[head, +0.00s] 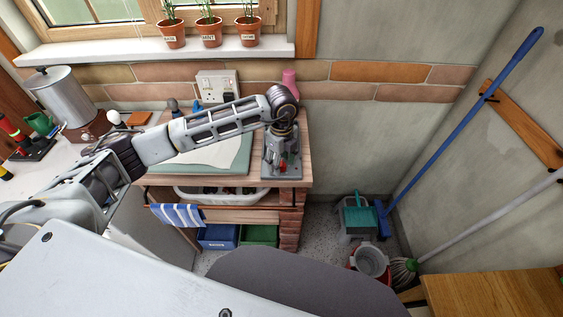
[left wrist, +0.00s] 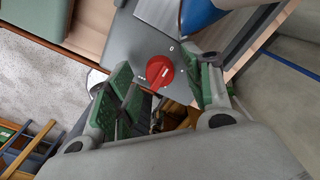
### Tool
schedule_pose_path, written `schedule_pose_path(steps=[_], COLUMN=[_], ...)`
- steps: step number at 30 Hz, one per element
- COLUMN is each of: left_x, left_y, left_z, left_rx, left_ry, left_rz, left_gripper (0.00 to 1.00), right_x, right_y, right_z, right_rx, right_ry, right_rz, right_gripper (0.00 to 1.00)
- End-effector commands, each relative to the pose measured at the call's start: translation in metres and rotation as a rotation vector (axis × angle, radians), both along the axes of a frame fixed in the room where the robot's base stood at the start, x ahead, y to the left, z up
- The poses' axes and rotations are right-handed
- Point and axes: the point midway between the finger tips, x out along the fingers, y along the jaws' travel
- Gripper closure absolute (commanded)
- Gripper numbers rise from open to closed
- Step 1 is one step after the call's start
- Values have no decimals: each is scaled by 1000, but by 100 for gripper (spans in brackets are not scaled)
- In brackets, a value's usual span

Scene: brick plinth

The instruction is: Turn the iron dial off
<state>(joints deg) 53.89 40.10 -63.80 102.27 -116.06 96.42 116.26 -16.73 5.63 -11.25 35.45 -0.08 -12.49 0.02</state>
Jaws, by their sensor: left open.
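The red dial (left wrist: 159,72) sits on a dark grey plate (left wrist: 143,48) with small white marks near it. A pale line shows on the dial, but its exact setting is too small to read. In the left wrist view my left gripper (left wrist: 166,86) is open, with green-padded fingers on either side of the dial. I cannot tell whether they touch it. In the head view the left gripper (head: 283,158) points down over the grey plate (head: 281,173) at the counter's right end, mostly hiding the dial. My right gripper is not in view.
A blue rounded object (left wrist: 201,12) is close to the plate in the wrist view. A pale cloth (head: 215,153) lies left of the gripper. A pink bottle (head: 289,82) stands behind. A bucket (head: 370,261), mop and broom are on the right.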

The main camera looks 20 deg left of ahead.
Motion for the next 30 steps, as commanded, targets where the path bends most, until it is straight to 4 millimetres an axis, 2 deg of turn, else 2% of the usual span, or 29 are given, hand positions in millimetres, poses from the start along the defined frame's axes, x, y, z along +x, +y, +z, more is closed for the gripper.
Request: schedule_pose_path(steps=[8, 21, 30], left_x=[1, 1, 0], left_y=[0, 0, 0], left_z=[31, 94, 113], left_rx=[-1, 0, 0], left_ry=[-3, -4, -1], left_rz=[0, 0, 1], left_gripper=[49, 49, 49], right_x=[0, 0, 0], right_y=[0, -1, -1], right_z=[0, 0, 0], right_rx=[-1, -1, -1], right_ry=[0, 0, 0], right_rz=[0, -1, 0], right_gripper=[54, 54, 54])
